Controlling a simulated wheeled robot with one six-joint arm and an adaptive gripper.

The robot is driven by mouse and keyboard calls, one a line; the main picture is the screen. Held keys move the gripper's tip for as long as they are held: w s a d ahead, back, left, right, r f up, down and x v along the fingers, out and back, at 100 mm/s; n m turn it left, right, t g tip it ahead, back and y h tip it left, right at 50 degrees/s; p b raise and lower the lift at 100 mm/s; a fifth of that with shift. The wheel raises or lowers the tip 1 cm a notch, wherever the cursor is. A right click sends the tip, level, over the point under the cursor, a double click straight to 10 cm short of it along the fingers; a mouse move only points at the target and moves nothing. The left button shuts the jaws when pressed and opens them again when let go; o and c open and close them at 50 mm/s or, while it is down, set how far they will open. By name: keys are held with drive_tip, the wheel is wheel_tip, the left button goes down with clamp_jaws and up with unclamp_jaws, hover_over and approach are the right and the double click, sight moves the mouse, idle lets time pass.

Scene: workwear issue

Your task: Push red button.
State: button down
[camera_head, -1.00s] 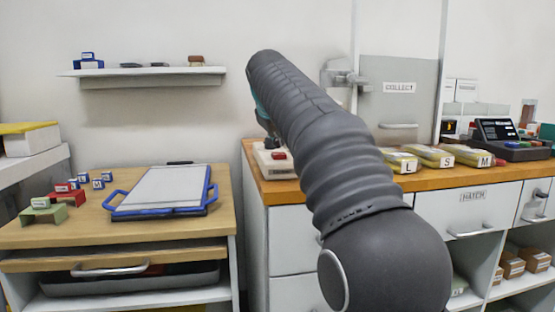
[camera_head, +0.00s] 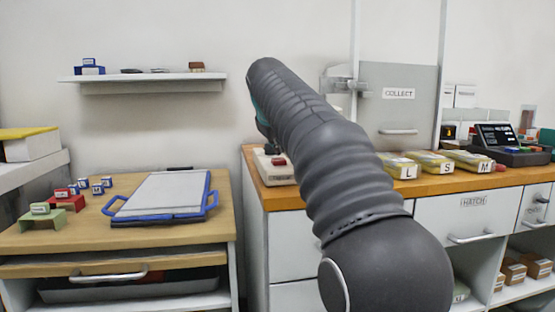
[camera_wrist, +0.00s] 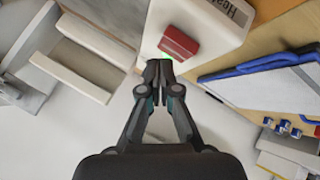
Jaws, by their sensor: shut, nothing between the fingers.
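The red button (camera_head: 279,161) sits on a pale box (camera_head: 268,176) at the left end of the wooden counter, partly hidden behind my arm. In the wrist view the red button (camera_wrist: 178,42) is a raised red block on the white box (camera_wrist: 208,22), beside a dark label. A small green glow shows on the box near the button. My gripper (camera_wrist: 159,68) is shut and empty, its fingertips just below the button in the picture. I cannot tell whether they touch it.
The wooden counter (camera_head: 440,184) also bears yellow packs marked L, S and M and a dark terminal (camera_head: 508,146). A grey hatch panel marked COLLECT (camera_head: 400,115) stands behind. At left, a table (camera_head: 130,245) holds a blue-framed board (camera_head: 165,193) and small blocks.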

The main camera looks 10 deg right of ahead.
sight(278, 159)
drive_tip(key=shift+f, duration=0.15)
idle(0.4)
drive_tip(key=shift+f, duration=0.3)
drive_tip(key=shift+f+b, duration=0.2)
drive_tip(key=shift+b, duration=0.15)
idle(0.3)
drive_tip(key=shift+r, duration=0.2)
drive_tip(key=shift+r+p, duration=0.5)
drive_tip(key=shift+p, duration=0.35)
wheel_tip(278, 159, up, 3)
drive_tip(key=shift+r+p, duration=0.15)
drive_tip(key=shift+p, duration=1.05)
drive_tip(key=shift+r, duration=1.3)
